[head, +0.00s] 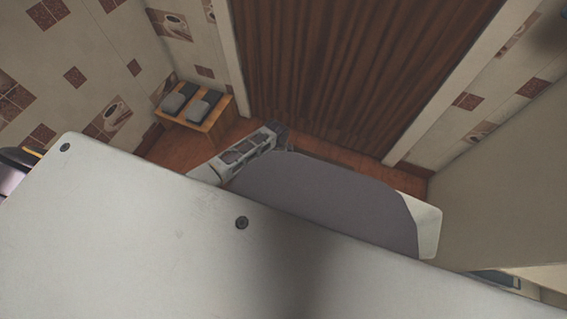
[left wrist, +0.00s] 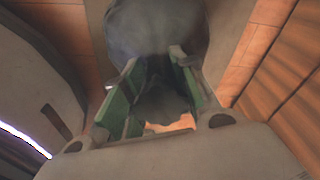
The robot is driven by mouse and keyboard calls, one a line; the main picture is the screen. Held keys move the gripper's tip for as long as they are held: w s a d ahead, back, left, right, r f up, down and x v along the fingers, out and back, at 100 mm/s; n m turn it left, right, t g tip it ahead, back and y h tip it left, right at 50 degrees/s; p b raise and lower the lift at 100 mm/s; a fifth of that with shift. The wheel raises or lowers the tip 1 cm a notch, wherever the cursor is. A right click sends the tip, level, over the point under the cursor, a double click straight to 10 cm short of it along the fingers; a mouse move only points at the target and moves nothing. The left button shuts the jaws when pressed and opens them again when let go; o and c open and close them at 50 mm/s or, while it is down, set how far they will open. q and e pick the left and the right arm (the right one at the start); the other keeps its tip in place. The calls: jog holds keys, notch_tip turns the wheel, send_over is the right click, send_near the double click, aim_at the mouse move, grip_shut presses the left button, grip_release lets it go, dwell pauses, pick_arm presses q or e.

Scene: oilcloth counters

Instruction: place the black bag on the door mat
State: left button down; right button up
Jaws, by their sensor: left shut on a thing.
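The black bag (left wrist: 155,28) shows in the left wrist view as a dark, rounded shape at the top, at the tips of my left gripper (left wrist: 158,58). The green-padded fingers are shut on it, with dark material also visible between them. In the head view my left gripper (head: 282,134) is near the floor in front of the brown door; the bag cannot be made out there. A grey-brown strip (left wrist: 226,50) lies beyond the bag on the floor; I cannot tell whether it is the door mat. My right gripper is not in view.
A ribbed brown door (head: 350,70) closes the back. A small wooden bench (head: 212,123) with dark and grey items stands against the tiled wall at the left. Reddish floor (head: 178,148) shows between them. My own body hides most of the near floor.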

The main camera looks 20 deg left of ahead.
pick_arm(q)
jog(key=shift+w+f, duration=0.1)
jog(key=shift+f, duration=0.15)
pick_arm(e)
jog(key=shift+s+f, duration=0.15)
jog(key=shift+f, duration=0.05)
pick_arm(q)
jog(key=c, duration=1.1)
grip_release()
jog(key=shift+f, duration=0.1)
